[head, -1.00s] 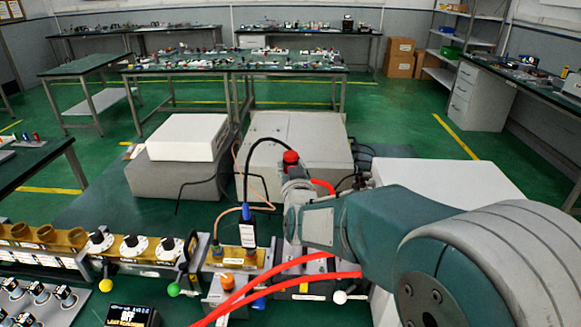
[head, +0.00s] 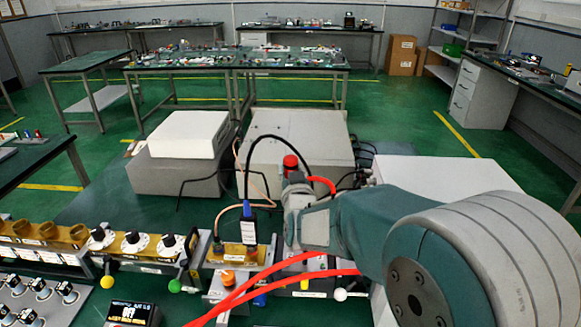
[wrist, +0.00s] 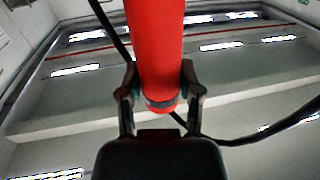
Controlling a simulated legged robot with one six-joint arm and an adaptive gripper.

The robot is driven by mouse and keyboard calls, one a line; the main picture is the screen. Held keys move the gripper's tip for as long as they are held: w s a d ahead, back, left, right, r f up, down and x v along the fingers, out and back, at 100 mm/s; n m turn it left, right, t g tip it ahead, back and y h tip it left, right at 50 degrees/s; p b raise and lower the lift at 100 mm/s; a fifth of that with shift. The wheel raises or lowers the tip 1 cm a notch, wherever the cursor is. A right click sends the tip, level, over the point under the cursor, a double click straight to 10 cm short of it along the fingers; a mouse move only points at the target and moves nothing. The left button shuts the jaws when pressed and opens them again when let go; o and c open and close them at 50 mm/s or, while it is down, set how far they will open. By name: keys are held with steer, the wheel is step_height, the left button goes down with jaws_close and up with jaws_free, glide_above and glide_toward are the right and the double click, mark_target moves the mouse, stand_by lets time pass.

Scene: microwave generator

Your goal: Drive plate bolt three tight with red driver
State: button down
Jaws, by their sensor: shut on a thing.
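In the wrist view, my gripper (wrist: 160,95) is shut on the red driver (wrist: 158,45). Its thick red handle stands between the two fingers, with a grey band at its near end. The driver's tip does not show in the wrist view. In the head view, a red rounded end (head: 290,162), which looks like the driver's handle, shows above the end of my arm over the bench. My arm hides the fingers and whatever lies below them there. I cannot make out plate bolt three or tell whether the driver touches it.
Brass waveguide parts (head: 236,256) with a blue connector and black cable run along the bench left of my arm. Red hoses (head: 265,275) cross in front. White dials (head: 135,244) and a small display (head: 133,313) stand at left. Large boxes (head: 300,140) stand behind.

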steer(key=shift+f, duration=3.05)
stand_by(2.5)
